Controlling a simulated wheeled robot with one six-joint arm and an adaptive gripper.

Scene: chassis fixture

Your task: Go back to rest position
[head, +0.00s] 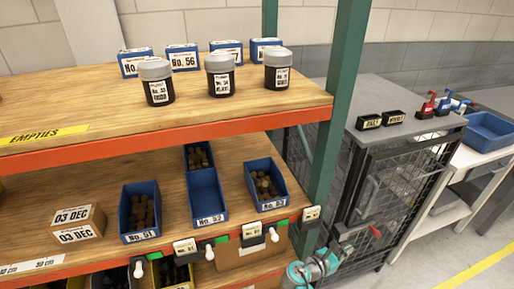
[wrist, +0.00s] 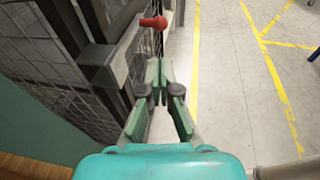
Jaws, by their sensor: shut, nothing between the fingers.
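My gripper (wrist: 160,82) shows in the wrist view with its two green finger pads close together and nothing between them. It points toward the floor beside a dark mesh cage (wrist: 50,50). A red knob (wrist: 153,22) on a grey latch bar (wrist: 110,62) of the cage lies just beyond and left of the fingers, apart from them. In the head view a teal part of my arm shows at the bottom, below the shelf's right end; the fingers cannot be made out there.
The rack's upper shelf (head: 230,110) holds several jars and blue bins. Its lower shelf (head: 100,190) holds open blue bins and a cardboard box (head: 77,222). A green post (head: 335,100) stands right of the rack, beside the mesh cage (head: 400,180). Open floor (head: 480,250) lies at right.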

